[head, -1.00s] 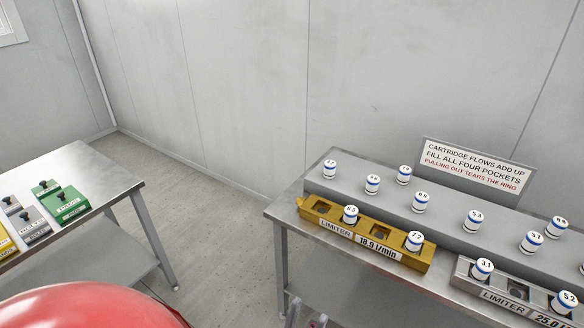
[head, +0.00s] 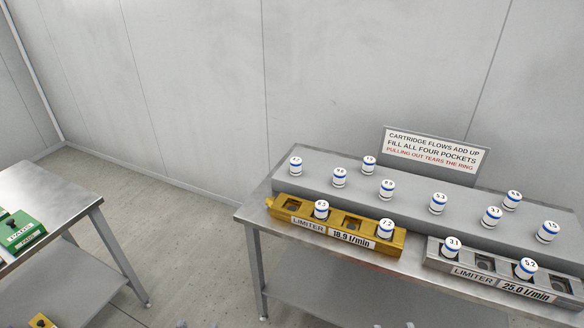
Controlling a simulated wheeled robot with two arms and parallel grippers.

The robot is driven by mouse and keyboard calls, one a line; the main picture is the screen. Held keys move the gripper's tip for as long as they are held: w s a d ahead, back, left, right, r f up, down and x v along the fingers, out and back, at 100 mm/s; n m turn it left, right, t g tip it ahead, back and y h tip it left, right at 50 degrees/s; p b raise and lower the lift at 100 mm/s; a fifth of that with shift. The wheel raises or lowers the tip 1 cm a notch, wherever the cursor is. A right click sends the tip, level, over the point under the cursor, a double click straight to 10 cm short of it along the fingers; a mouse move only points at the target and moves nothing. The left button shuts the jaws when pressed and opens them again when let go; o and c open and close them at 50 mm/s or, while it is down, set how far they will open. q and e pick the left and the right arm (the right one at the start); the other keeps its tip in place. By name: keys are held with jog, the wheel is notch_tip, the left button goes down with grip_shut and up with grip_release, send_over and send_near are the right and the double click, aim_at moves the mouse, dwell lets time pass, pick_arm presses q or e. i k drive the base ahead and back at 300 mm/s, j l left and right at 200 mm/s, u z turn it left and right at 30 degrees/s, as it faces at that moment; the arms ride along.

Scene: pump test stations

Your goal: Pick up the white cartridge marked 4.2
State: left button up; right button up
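Several white cartridges with blue bands stand upright on a grey raised shelf (head: 290,186) on the right-hand table. Their marks are small; I cannot tell for sure which one is marked 4.2. Marks that seem readable include a 5.3 cartridge (head: 438,204), a 3.7 cartridge (head: 491,217) and a 1.5 cartridge (head: 547,232). Small grey tips at the bottom edge look like my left gripper (head: 182,324) and my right gripper (head: 409,325). Both are almost wholly cut off, below and apart from the cartridges.
A yellow limiter block (head: 282,207), 18.9 l/min, and a grey limiter block (head: 434,256), 25.0 l/min, each hold two cartridges and show empty pockets. A sign (head: 435,150) stands behind the shelf. Another steel table (head: 50,205) is at left, with floor (head: 165,215) between.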

aim_at(296, 163)
jog(key=i+j+z, duration=0.7)
jog(key=i+j, duration=0.2)
